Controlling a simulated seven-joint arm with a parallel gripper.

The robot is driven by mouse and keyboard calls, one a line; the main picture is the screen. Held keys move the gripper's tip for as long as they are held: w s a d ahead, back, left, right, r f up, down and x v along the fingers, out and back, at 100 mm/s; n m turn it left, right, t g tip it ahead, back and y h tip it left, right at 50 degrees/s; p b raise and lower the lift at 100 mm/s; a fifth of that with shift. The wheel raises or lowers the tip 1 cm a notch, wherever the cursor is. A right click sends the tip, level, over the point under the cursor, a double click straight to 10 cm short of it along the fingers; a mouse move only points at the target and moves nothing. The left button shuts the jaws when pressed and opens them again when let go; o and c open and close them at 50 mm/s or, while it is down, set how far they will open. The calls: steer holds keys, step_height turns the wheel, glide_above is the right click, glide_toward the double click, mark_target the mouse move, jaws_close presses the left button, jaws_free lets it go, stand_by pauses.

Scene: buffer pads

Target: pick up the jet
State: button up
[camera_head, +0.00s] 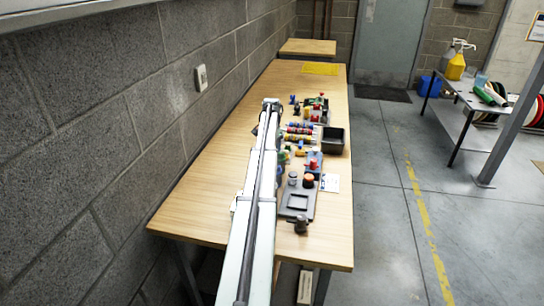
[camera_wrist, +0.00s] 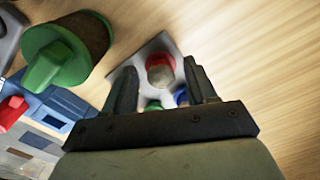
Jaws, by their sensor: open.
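I cannot tell for sure which thing is the jet. In the wrist view my gripper (camera_wrist: 160,66) is open, with one dark finger on each side of a small red round piece with a grey top (camera_wrist: 160,72). This piece is on a light grey plate (camera_wrist: 150,48) on the wooden table. A blue piece (camera_wrist: 181,96) and a green piece (camera_wrist: 153,105) show lower between the fingers, partly hidden by the gripper body. No contact with the fingers is clear. In the head view my gripper (camera_head: 271,104) is over the far part of the table, and my arm hides what is beneath it.
A large green-capped brown cylinder (camera_wrist: 66,50) and a blue block (camera_wrist: 58,102) are left of my gripper. In the head view, several small coloured parts, a black bin (camera_head: 333,140) and a grey tray (camera_head: 298,202) crowd the table's right side. The wall stands close left.

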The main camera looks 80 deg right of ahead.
step_height(320, 180, down, 2)
steer(key=shift+c, duration=0.2)
steer(key=c, duration=0.9)
steer(key=shift+o, duration=0.2)
